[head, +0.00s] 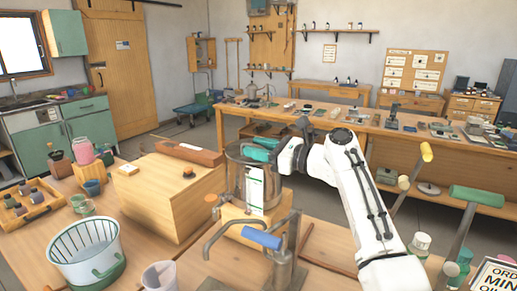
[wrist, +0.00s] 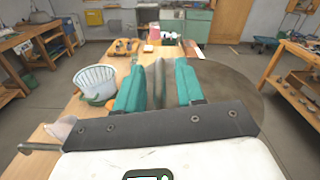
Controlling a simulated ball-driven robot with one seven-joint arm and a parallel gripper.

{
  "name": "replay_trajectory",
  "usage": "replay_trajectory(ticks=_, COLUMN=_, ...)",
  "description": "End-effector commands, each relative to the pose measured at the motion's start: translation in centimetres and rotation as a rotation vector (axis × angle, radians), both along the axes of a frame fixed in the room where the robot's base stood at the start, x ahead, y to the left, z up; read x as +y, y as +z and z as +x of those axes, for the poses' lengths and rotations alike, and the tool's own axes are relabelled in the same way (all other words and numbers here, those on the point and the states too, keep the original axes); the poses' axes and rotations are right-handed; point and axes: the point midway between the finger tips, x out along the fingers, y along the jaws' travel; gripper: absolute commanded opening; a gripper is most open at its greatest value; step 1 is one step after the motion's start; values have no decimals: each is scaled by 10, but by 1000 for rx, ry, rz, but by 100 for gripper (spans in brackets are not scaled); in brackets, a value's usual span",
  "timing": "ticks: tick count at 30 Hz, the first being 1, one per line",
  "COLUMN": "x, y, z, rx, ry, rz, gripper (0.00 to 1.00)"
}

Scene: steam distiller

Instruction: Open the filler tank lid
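The filler tank (head: 235,183) is a clear cylinder with a white and green label, standing on the near table in the head view. Its lid looks like a large, dark translucent disc (wrist: 232,82) beneath and right of my fingers in the wrist view. My gripper (head: 261,149) has teal fingers and is at the top of the tank, reaching in from the right. In the wrist view my gripper (wrist: 160,68) is open, with a grey upright bar (wrist: 159,80) showing between its fingers. I cannot tell whether the fingers touch the bar or the lid.
A wooden box (head: 165,195) stands left of the tank. A metal lever with a blue grip (head: 262,239) stands in front. A white ribbed bucket (head: 88,250) is at front left. Green and yellow-handled levers (head: 476,195) stand at right.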

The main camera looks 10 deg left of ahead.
Motion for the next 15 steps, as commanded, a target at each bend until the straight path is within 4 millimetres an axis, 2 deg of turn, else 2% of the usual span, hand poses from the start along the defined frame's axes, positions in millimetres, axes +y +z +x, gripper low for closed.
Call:
replay_trajectory(ticks=8, x=1, y=0, z=0, rx=1, ry=0, rz=0, gripper=38)
replay_trajectory(ticks=15, x=1, y=0, z=0, rx=0, ry=-1, rz=0, gripper=16)
